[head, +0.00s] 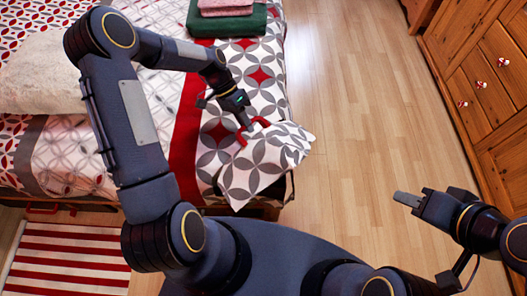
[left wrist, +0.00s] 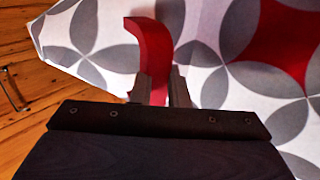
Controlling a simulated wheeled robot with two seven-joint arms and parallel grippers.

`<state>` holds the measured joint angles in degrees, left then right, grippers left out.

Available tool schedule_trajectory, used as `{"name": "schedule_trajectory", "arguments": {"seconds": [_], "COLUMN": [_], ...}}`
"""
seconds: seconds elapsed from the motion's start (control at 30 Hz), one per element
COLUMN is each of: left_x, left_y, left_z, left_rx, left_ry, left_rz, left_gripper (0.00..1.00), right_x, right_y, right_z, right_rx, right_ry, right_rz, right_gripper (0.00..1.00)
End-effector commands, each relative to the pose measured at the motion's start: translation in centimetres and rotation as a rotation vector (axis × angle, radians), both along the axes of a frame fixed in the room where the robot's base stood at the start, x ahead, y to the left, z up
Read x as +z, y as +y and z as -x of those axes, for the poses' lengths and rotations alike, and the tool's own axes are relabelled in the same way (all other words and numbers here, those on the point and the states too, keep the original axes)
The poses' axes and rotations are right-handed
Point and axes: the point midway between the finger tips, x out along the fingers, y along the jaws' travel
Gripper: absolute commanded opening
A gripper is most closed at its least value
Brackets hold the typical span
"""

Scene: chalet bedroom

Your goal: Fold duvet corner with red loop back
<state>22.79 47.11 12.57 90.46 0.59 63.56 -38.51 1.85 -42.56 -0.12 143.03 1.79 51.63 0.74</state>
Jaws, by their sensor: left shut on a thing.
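The duvet (head: 222,118) has a grey, white and red circle pattern and covers the bed. Its near right corner flap (head: 262,165) lies bent at the bed's corner, its tip out to the right. The red loop (head: 241,139) stands out at the flap's upper edge. My left gripper (head: 247,127) is shut on the red loop. In the left wrist view the red loop (left wrist: 151,45) passes between the two fingers of the gripper (left wrist: 162,85), with duvet cloth around it. My right gripper (head: 404,198) is over the floor, away from the bed; its finger gap cannot be made out.
A green folded blanket (head: 232,22) with a pink one (head: 226,7) on top lies at the bed's far end. A wooden dresser (head: 497,75) stands at right. A red-striped rug (head: 70,262) lies at lower left. The wooden floor (head: 345,100) between bed and dresser is clear.

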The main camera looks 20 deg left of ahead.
Motion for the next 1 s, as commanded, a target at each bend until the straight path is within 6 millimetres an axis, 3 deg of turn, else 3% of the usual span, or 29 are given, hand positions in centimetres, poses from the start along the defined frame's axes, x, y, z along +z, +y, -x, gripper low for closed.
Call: {"name": "schedule_trajectory", "arguments": {"seconds": [0.33,0.57,0.8,1.0], "left_x": [-0.1,-0.5,-0.2,-1.6], "left_y": [0.6,2.3,2.3,3.7], "left_z": [-0.2,-1.3,-1.4,-2.3], "left_rx": [0.0,0.002,0.0,0.005], "left_ry": [0.023,0.079,0.08,0.122], "left_rz": [0.035,0.142,0.151,0.231], "left_gripper": [0.02,0.02,0.02,0.02], "right_x": [-0.1,-0.9,-0.8,-2.5], "right_y": [0.0,0.0,0.0,0.0], "right_z": [0.0,0.0,0.0,0.0], "right_rx": [0.0,0.0,0.0,0.0], "right_ry": [0.0,0.0,0.0,0.0], "right_rz": [0.0,0.0,0.0,0.0], "right_gripper": [0.36,0.36,0.36,0.36]}}
